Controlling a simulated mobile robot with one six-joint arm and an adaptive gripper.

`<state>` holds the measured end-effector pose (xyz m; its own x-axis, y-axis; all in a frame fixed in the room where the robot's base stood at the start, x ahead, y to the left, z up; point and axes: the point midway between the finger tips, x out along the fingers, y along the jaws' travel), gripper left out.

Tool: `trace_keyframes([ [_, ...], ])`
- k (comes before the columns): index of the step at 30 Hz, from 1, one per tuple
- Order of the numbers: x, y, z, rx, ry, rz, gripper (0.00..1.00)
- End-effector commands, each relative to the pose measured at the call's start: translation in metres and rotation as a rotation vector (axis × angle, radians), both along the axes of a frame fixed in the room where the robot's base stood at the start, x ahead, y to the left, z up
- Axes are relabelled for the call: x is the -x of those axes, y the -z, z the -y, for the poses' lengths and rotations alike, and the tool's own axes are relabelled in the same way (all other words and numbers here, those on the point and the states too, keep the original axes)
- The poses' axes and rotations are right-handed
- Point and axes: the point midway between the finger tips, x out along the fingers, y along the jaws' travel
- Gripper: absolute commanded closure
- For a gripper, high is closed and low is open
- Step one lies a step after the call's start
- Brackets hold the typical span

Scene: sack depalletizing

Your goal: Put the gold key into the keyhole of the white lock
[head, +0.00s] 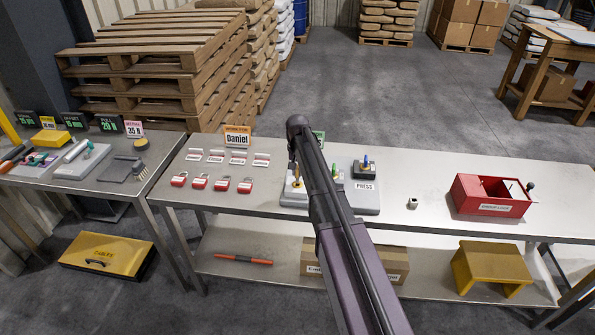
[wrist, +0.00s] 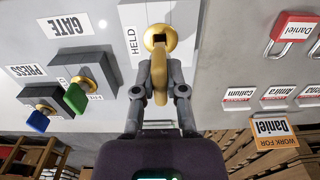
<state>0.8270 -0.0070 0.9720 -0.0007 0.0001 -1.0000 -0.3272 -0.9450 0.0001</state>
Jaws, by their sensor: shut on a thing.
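The gold key (wrist: 159,80) is between the two fingers of my gripper (wrist: 160,92) in the wrist view. Its far end is at the dark opening of the round gold keyhole (wrist: 160,36); how deep it sits I cannot tell. The keyhole is on the pale block labelled HELD (wrist: 133,14), which I take as the white lock. In the head view my arm covers much of the gripper, and a gold piece (head: 297,184) shows just left of it on the grey panel (head: 365,206).
A green key (wrist: 75,98) and a blue key (wrist: 39,121) stand in neighbouring locks. Red padlocks (head: 222,184) and name tags (head: 238,157) lie left of the panel. A red box (head: 490,208) stands right.

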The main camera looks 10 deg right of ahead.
Motion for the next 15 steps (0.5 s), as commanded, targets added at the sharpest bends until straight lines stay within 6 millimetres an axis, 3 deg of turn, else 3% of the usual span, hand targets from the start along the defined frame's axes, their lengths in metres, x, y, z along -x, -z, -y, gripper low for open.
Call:
trace_keyframes([
  [15, 0.0, 0.0086, -0.0001, 0.0, 0.0, 0.0, 1.0],
])
